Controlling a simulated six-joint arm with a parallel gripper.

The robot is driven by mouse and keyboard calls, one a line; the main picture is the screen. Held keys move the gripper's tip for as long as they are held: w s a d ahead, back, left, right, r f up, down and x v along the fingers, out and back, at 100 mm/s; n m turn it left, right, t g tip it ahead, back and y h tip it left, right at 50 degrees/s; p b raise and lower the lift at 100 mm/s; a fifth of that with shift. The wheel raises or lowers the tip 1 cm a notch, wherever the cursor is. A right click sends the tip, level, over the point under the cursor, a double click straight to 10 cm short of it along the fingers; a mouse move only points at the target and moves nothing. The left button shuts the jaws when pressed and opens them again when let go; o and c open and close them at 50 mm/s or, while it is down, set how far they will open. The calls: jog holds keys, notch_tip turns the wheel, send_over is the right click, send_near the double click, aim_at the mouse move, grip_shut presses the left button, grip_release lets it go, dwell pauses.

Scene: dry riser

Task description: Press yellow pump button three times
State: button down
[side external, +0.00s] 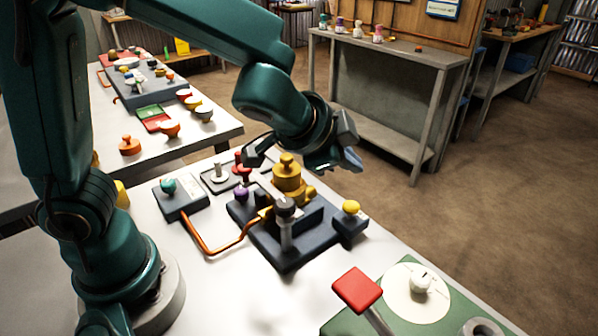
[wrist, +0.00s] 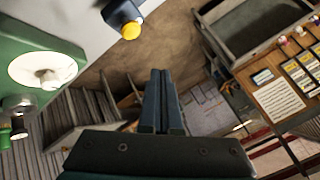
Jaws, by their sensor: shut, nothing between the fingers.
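The yellow button (side external: 351,207) is a round knob on a small dark block at the right end of the dark pump base (side external: 290,257). It also shows at the top of the wrist view (wrist: 131,30), above and left of my fingertips. My gripper (side external: 350,160) is shut and empty. In the side view it appears above and behind the button, near the brass pump body (side external: 287,178), and it is apart from the button. The shut fingers (wrist: 160,75) stand side by side in the wrist view.
A grey-topped post (side external: 286,215) and orange hose (side external: 215,252) are by the pump. A teal-knobbed box (side external: 180,198) stands left. A red paddle (side external: 357,289) and green board (side external: 345,322) with a white disc are in front. Open floor lies right of the table.

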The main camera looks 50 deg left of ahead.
aim_at(352, 202)
jog(key=shift+f, duration=2.6)
jog(key=shift+f, duration=0.1)
jog(key=shift+f, duration=0.35)
jog(key=shift+f, duration=0.8)
dwell(0.8)
jog(key=shift+r, duration=1.25)
jog(key=shift+r, duration=2.5)
